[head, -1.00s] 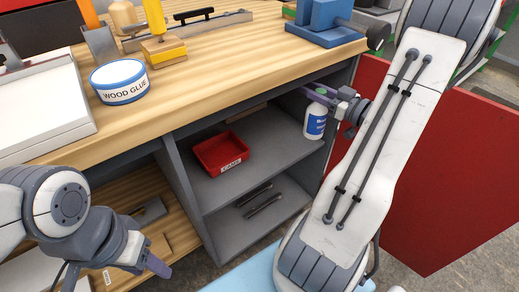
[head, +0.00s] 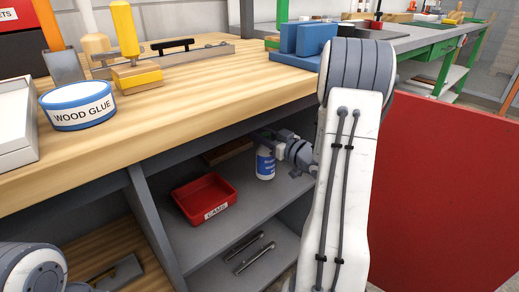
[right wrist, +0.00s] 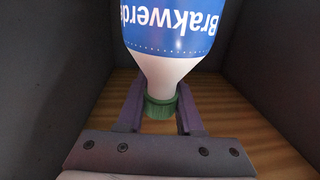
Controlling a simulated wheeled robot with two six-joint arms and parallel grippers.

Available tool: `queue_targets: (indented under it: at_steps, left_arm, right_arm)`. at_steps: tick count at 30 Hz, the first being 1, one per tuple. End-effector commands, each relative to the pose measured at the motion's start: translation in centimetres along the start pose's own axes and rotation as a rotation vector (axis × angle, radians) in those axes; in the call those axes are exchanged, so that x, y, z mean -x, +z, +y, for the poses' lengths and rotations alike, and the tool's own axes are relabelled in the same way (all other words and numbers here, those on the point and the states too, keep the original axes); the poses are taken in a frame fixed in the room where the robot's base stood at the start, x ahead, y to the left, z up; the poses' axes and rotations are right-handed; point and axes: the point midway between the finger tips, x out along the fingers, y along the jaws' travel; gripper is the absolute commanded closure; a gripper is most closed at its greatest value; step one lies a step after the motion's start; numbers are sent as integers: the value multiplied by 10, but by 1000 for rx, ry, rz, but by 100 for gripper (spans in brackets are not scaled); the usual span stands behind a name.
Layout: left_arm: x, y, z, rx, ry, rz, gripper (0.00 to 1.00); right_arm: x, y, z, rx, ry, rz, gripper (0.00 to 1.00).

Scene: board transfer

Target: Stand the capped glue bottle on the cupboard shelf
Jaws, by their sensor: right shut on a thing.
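The glue bottle (head: 265,164) is white with a blue label and a green cap (head: 284,134). It is upright inside the cupboard, above the right part of the upper shelf (head: 205,238). I cannot tell whether its base touches the shelf. My right gripper (head: 272,137) is shut on the bottle at its capped neck. In the right wrist view, its purple fingers (right wrist: 160,102) sit on both sides of the green cap, and the bottle (right wrist: 168,45) appears inverted. Only part of my left arm shows at the lower left of the head view; its fingers are out of frame.
A red bin marked CAMS (head: 203,199) stands on the shelf left of the bottle. Metal bars (head: 254,258) lie on the level below. The wooden worktop (head: 190,100) overhangs the cupboard. A red door panel (head: 450,190) stands right of my arm. Shelf between bin and bottle is clear.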

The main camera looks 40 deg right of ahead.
Motion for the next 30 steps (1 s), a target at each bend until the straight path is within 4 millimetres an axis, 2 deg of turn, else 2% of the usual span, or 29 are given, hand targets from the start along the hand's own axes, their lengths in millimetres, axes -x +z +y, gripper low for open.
queue_targets:
  at_steps: [9,20,21,23,30]
  left_arm:
    - [-27,1,-2,0,0,0,50]
    - [-27,1,-2,0,0,0,50]
    - [-26,1,-2,0,0,0,50]
    - [-26,1,-2,0,0,0,50]
    - [-26,1,-2,0,0,0,50]
  right_arm:
    - [1,41,2,-1,3,0,100]
    - [2,42,2,1,3,1,100]
    - [2,43,2,0,3,0,57]
    - [2,42,2,0,3,-1,35]
    - [2,42,2,0,3,-1,35]
